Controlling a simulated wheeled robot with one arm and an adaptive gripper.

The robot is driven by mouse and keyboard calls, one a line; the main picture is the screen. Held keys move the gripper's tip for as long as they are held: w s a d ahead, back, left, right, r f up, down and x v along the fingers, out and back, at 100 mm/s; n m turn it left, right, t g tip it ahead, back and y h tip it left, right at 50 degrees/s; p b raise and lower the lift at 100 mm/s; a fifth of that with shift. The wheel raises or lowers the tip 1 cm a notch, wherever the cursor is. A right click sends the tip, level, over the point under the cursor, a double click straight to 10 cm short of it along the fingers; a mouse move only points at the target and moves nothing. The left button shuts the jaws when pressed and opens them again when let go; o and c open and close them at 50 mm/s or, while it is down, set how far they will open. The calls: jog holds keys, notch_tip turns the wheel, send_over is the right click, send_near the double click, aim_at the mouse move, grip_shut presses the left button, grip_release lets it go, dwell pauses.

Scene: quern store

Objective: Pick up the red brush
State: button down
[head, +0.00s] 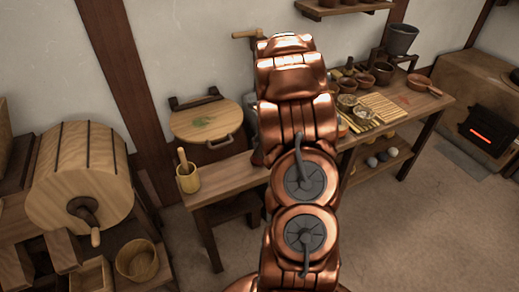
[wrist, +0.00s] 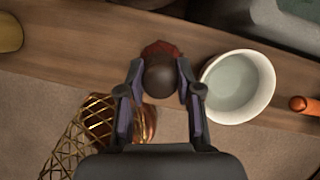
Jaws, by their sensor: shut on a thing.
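The red brush shows in the wrist view as a dark round knob (wrist: 160,80) with a dark red fringe behind it, over the wooden bench top. My gripper (wrist: 159,76) has one finger on each side of the knob and is shut on it. The view is from above, so I cannot tell whether the brush touches the bench. In the head view my arm hides the gripper and the brush.
A white bowl (wrist: 238,87) stands close right of the brush. A gold lattice object (wrist: 92,128) is at lower left. The bench (head: 232,181) also bears a mortar with pestle (head: 188,175), several bowls and a slatted mat (head: 384,107). A barrel (head: 80,176) stands left.

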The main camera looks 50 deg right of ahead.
jog(key=shift+r, duration=0.1)
jog(key=shift+r+b, duration=0.35)
jog(key=shift+r, duration=0.95)
jog(key=shift+s+r, duration=0.1)
jog(key=shift+r, duration=0.25)
jog(key=s+a+b, duration=0.2)
jog(key=s, duration=0.5)
jog(key=s+a+r+b, duration=0.1)
jog(key=s+a, duration=0.2)
jog(key=s, duration=0.5)
jog(key=shift+a+r+b, duration=0.15)
jog(key=shift+r+b, duration=0.1)
jog(key=shift+b, duration=0.1)
